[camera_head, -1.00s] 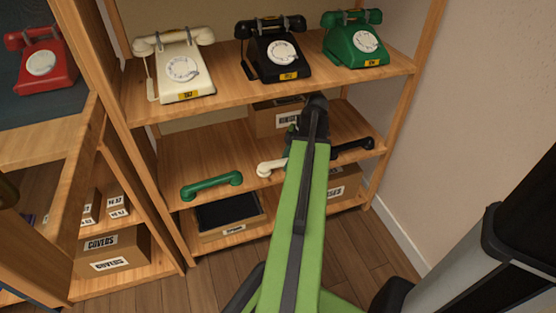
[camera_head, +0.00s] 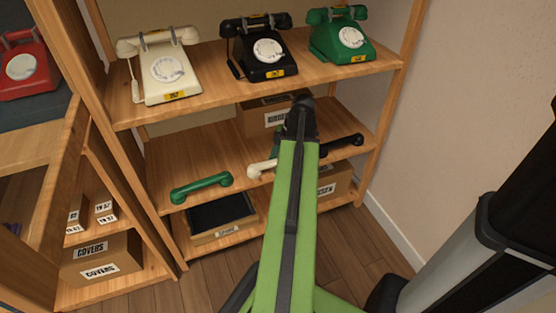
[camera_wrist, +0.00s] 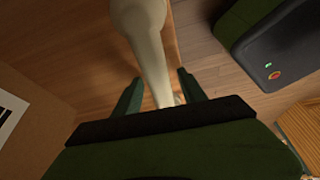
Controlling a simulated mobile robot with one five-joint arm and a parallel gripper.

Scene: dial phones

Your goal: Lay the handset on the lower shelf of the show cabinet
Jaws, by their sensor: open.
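A cream handset (camera_head: 262,169) lies on the lower shelf (camera_head: 195,150) of the wooden cabinet, partly hidden behind my arm. A green handset (camera_head: 202,188) lies to its left and a black handset (camera_head: 343,147) to its right on the same shelf. In the wrist view the cream handset (camera_wrist: 150,45) runs between the two fingers of my gripper (camera_wrist: 160,92). The fingers are open, with a gap on each side of it. In the head view my arm hides most of the gripper.
On the shelf above stand a cream phone (camera_head: 166,68), a black phone (camera_head: 262,50) and a green phone (camera_head: 341,37). A cardboard box (camera_head: 255,115) stands behind my arm on the handsets' shelf. Below are a dark-topped box (camera_head: 222,215) and another carton (camera_head: 330,182). A wall is close at right.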

